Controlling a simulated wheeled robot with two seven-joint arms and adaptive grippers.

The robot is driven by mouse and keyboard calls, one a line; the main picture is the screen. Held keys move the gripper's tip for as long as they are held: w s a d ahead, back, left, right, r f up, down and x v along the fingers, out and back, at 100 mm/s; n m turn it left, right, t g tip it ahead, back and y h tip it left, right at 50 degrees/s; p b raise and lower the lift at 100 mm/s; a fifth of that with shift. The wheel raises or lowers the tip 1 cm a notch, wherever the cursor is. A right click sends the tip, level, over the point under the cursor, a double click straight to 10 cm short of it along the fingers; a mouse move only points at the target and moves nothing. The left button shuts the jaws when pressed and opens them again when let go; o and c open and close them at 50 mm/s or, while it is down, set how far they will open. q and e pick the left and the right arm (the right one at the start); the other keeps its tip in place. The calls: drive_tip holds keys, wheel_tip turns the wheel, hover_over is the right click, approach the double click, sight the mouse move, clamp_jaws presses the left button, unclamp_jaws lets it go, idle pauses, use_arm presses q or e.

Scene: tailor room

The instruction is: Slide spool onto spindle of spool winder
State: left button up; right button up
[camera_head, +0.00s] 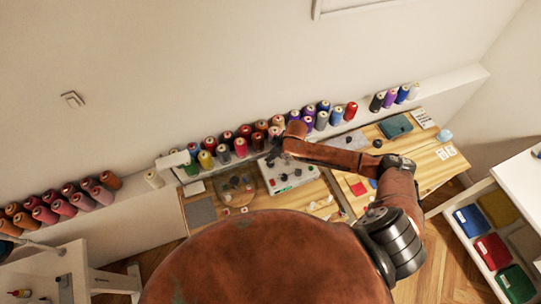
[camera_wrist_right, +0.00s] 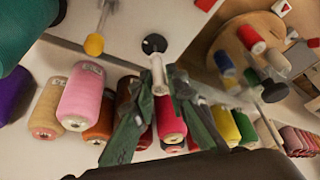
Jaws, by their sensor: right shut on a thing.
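My right gripper (camera_head: 274,156) reaches over the back of the desk in the head view, by a white board-like unit (camera_head: 291,177) that seems to be the spool winder. In the right wrist view its two dark green fingers (camera_wrist_right: 160,92) are closed around a small pale spool (camera_wrist_right: 158,76). The spool's far end points at a round black disc (camera_wrist_right: 154,43) on the white unit, seemingly at the spindle; I cannot tell whether spool and spindle touch. The gripper hides this spot in the head view. My left gripper is not in view.
A row of colored thread cones (camera_head: 240,147) stands on the ledge close behind the gripper; pink and tan cones (camera_wrist_right: 82,97) show near the fingers. A round wooden holder (camera_wrist_right: 243,40) with small colored spools is nearby. Drawers with colored bins (camera_head: 492,250) are at right.

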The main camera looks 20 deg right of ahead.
drive_tip(key=shift+f, duration=0.4)
drive_tip(key=shift+f+b, duration=0.4)
drive_tip(key=shift+f, duration=0.4)
drive_tip(key=o, duration=0.8)
drive_tip(key=shift+r, duration=0.1)
drive_tip(key=v, duration=1.2)
